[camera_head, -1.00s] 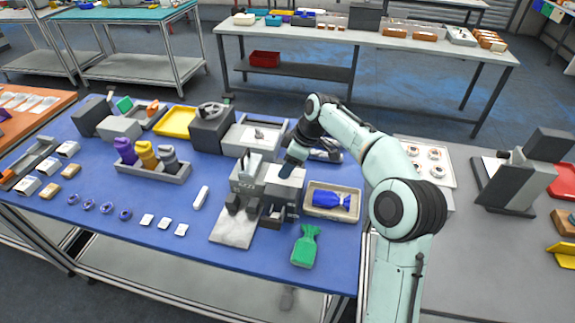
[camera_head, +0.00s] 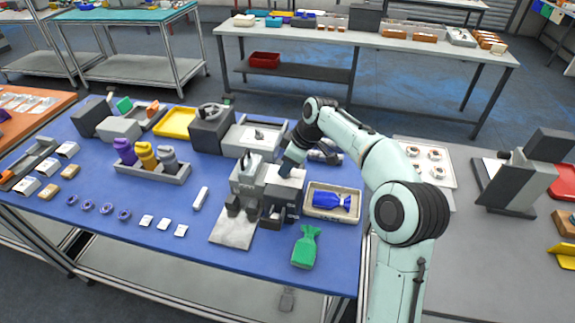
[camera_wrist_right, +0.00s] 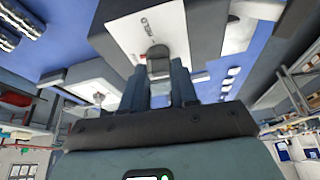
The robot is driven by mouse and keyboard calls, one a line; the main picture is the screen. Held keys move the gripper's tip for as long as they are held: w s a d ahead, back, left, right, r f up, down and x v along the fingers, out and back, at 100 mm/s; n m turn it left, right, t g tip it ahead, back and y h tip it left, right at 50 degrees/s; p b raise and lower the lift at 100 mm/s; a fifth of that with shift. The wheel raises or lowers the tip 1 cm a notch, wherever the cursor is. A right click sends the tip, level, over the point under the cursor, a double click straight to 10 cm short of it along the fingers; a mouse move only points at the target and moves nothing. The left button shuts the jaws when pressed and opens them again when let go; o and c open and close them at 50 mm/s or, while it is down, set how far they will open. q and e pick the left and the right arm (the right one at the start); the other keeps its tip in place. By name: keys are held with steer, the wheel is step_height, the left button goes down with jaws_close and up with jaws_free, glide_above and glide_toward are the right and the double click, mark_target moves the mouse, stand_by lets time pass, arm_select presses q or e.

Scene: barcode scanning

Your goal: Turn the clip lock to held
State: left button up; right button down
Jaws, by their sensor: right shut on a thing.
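The clip lock shows in the right wrist view as a dark knob (camera_wrist_right: 158,66) on a pale panel (camera_wrist_right: 178,35) that bears a small label, apparently reading HELD. My right gripper (camera_wrist_right: 159,82) has its two dark fingers shut on the knob, one on each side. In the head view, my right gripper (camera_head: 286,172) reaches down onto the grey fixture (camera_head: 283,193) with the pale top, near the table's front right. The fingers and the knob are too small there to tell the knob's angle. My left gripper is not in view.
A tray (camera_head: 318,212) with a blue piece stands right of the fixture, and a green bottle-shaped piece (camera_head: 304,248) lies in front of it. A grey plate (camera_head: 232,232) lies front left. Several bottles stand in a grey rack (camera_head: 170,175). Bare blue table (camera_head: 200,262) lies front left.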

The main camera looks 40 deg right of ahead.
steer(key=m+h, duration=0.1)
steer(key=m, duration=0.2)
steer(key=shift+a+t+b, duration=0.15)
steer(key=shift+t+b, duration=0.15)
steer(key=shift+b, duration=0.05)
steer(key=m+h, duration=0.1)
steer(key=m, duration=0.3)
steer(key=shift+a+h, duration=0.1)
steer(key=shift+h, duration=0.3)
steer(key=m+h, duration=0.1)
steer(key=m, duration=0.1)
steer(key=m+h, duration=0.1)
steer(key=m, duration=0.2)
steer(key=shift+a, duration=0.15)
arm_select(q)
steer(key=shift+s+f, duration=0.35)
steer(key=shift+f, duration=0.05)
arm_select(e)
steer(key=shift+m+g+h, duration=0.3)
steer(key=shift+m+g, duration=0.1)
steer(key=shift+m, duration=0.8)
steer(key=shift+m+g+h, duration=0.3)
steer(key=shift+m+g, duration=0.1)
steer(key=shift+m, duration=0.8)
steer(key=c, duration=0.9)
jaws_free()
steer(key=shift+o, duration=0.2)
